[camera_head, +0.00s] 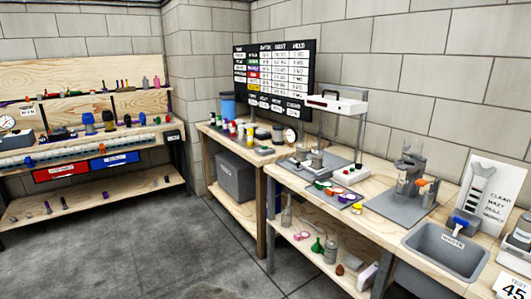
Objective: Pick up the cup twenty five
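I cannot pick out a cup marked twenty five; labels on the small items are too small to read. Several small cup-like or jar-like items with coloured tops stand on the far part of the right-hand bench (215,131). Several small round pieces with coloured rims lie on a dark grey mat (322,199) nearer on that bench. My gripper is not in view.
A grey sink (436,262) and a grey stand (408,180) occupy the near bench. A board with a table (275,78) hangs on the wall. A shelf bench (85,165) with red and blue bins stands at left. The concrete floor (150,250) between is clear.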

